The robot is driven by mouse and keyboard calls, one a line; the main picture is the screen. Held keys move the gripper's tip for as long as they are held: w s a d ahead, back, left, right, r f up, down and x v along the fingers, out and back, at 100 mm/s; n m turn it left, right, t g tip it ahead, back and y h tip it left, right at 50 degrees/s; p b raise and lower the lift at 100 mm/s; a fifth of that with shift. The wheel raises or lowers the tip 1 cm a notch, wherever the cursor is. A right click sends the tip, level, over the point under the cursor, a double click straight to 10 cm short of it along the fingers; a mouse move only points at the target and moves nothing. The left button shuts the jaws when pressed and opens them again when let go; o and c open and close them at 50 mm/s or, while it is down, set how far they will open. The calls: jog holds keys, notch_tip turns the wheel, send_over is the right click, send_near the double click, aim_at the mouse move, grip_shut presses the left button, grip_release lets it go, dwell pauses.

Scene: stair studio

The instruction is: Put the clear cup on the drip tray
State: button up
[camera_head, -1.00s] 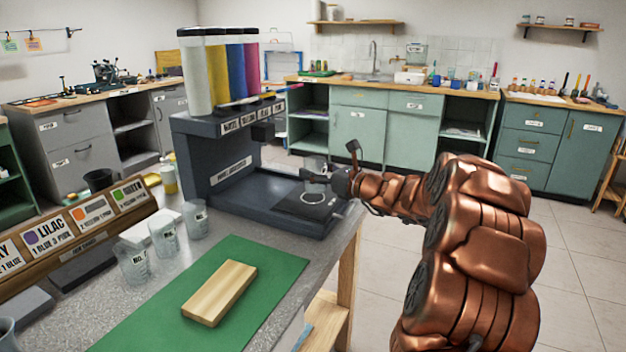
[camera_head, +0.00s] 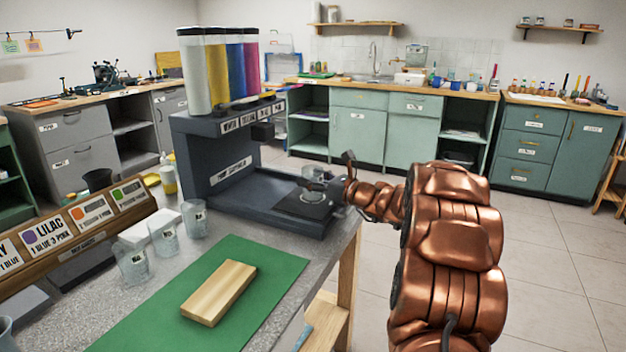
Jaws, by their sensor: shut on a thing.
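My gripper (camera_head: 326,184) is at the right side of the dark paint dispenser's base. It is shut on the clear cup (camera_head: 312,193), which is small, faint and partly hidden by the fingers. The cup is upright as far as I can tell, over the drip tray (camera_head: 291,208), a dark square plate with a pale ring on the dispenser's base. The cup's bottom looks at or very near the plate. I cannot tell whether it touches.
The dispenser (camera_head: 196,160) carries several colored tubes (camera_head: 218,75). Several clear cups (camera_head: 166,236) stand at left by the labelled recipe board (camera_head: 85,235). A wooden block (camera_head: 218,292) lies on a green mat (camera_head: 262,306). The floor at right is clear.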

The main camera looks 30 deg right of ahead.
jog(key=shift+f, duration=0.1)
jog(key=o, duration=1.1)
jog(key=shift+s+d, duration=0.1)
jog(key=shift+s, duration=0.05)
jog(key=v, duration=1.1)
jog(key=shift+s+d+p, duration=0.1)
jog(key=shift+s+p, duration=0.2)
